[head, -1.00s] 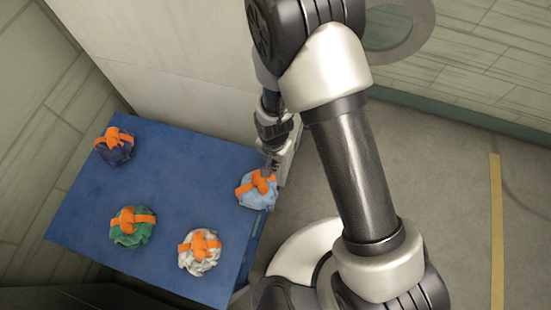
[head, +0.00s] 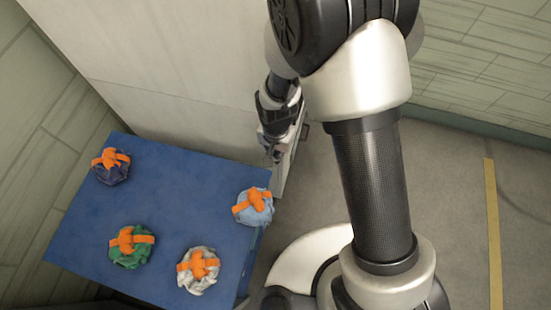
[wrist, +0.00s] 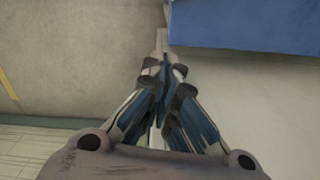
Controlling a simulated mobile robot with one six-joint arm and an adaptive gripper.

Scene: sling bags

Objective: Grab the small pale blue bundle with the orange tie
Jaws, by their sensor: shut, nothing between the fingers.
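The small pale blue bundle (head: 259,213) with its orange tie sits near the right edge of the blue table (head: 185,205) in the head view. My gripper (head: 275,156) is shut and empty, apart from the bundle and above and to the right of it in the picture, by the table's back right corner. In the wrist view my gripper's fingers (wrist: 163,66) are closed together. The bundle does not show in the wrist view, where only a strip of the blue table (wrist: 245,27) shows at the top right.
Other bundles with orange ties are on the table: dark blue (head: 112,175) at back left, green (head: 127,258) at front left, white (head: 197,282) at front. A pale wall (head: 160,70) stands behind the table. Grey floor lies to the right.

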